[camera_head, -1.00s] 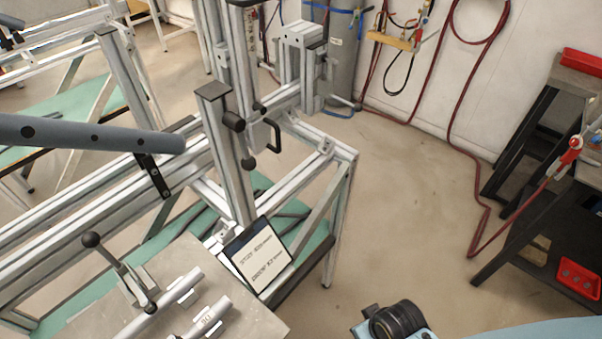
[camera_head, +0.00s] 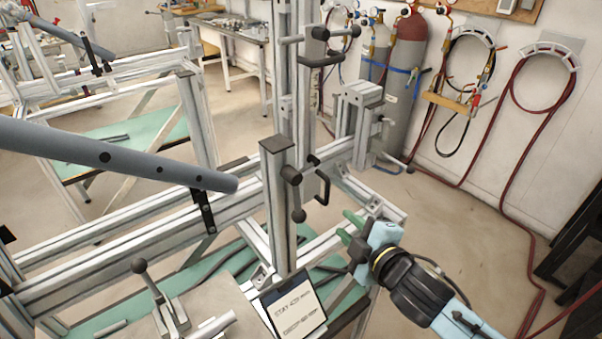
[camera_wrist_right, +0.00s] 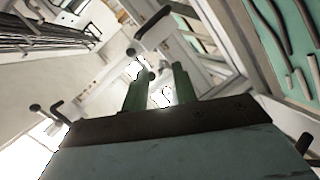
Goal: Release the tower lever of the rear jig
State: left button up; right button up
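A tall aluminium tower (camera_head: 284,85) stands on the near jig. Black-ended levers (camera_head: 320,34) and a black handle (camera_head: 320,62) are near its top. A shorter post (camera_head: 278,205) in front carries a black-knobbed lever (camera_head: 298,214) and a black loop handle (camera_head: 322,185). I cannot tell which lever is the tower lever. My right gripper (camera_head: 348,226), with green fingers, is right of the short post, apart from the levers. My left gripper is out of view.
A grey tube (camera_head: 120,158) crosses at left above the jig's rails. A toggle clamp (camera_head: 155,290) and a printed sign (camera_head: 294,305) are at the front. Gas cylinders (camera_head: 405,75) and red hoses (camera_head: 515,165) are by the wall.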

aim_at(300, 170)
jog(key=w+a+r+n+y, duration=0.1)
jog(key=w+a+n, duration=0.1)
jog(key=w, duration=0.3)
jog(key=w+a+r+n+y, duration=0.1)
jog(key=w+a+n, duration=0.2)
jog(key=w+a, duration=0.1)
jog(key=w+a+r+n+y, duration=0.1)
jog(key=w+a+n+y, duration=0.1)
jog(key=w, duration=0.3)
jog(key=shift+w+a+n, duration=0.3)
jog(key=shift+w+a, duration=0.05)
jog(key=shift+a, duration=0.05)
jog(key=shift+c, duration=0.3)
grip_shut()
